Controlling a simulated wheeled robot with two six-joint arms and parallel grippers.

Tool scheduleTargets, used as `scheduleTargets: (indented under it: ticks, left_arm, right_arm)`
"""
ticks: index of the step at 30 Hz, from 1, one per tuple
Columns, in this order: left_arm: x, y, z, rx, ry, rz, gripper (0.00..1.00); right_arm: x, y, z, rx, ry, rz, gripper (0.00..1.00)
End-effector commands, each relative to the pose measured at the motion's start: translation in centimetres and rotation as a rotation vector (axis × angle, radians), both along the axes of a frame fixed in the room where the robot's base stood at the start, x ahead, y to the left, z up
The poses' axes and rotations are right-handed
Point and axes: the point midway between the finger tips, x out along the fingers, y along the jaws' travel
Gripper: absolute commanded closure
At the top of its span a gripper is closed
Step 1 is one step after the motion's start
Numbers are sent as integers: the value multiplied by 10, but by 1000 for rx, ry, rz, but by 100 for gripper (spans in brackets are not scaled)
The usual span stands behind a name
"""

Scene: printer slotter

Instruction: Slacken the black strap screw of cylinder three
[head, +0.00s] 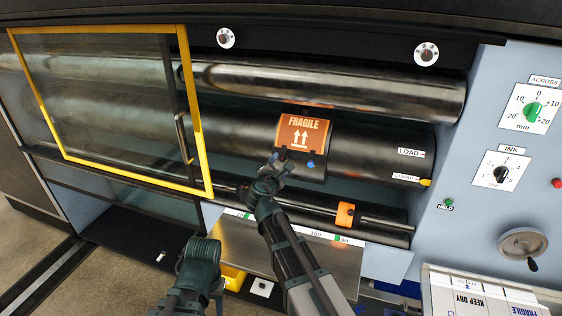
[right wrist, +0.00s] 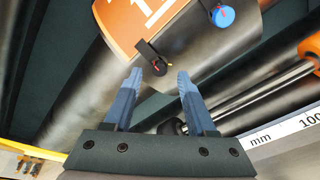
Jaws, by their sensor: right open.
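The orange FRAGILE plate (head: 303,134) is strapped on the dark middle cylinder (head: 370,146). A black strap screw (right wrist: 159,67) sits at the end of a black strap at the plate's lower edge, with a small red mark beside it. A blue screw (right wrist: 222,16) is to its right; it also shows in the head view (head: 311,164). My right gripper (right wrist: 158,76) is open and empty. The black screw appears between its fingertips in the wrist view; I cannot tell how far beyond them it is. My left gripper is not visible; only part of that arm shows.
A yellow-framed guard (head: 202,150) covers the cylinders' left part. A thin rod with an orange clamp (head: 345,215) and a millimetre scale (head: 315,234) lie below. Dials and a handwheel (head: 522,243) are on the right panel. Printed cartons (head: 480,298) stand at lower right.

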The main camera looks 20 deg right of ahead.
Motion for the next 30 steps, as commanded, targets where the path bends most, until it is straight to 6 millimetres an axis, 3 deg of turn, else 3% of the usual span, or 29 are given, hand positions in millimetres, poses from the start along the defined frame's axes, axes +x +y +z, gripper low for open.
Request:
scheduleTargets:
  ticks: [3,12,19,30]
  left_arm:
    - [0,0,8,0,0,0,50]
    - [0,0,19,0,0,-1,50]
    - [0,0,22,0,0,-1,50]
    - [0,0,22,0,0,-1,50]
  right_arm:
    - [-29,14,8,2,0,3,44]
    - [-78,41,19,1,0,2,44]
    - [-94,51,22,1,0,1,44]
    - [-96,53,22,2,0,0,44]
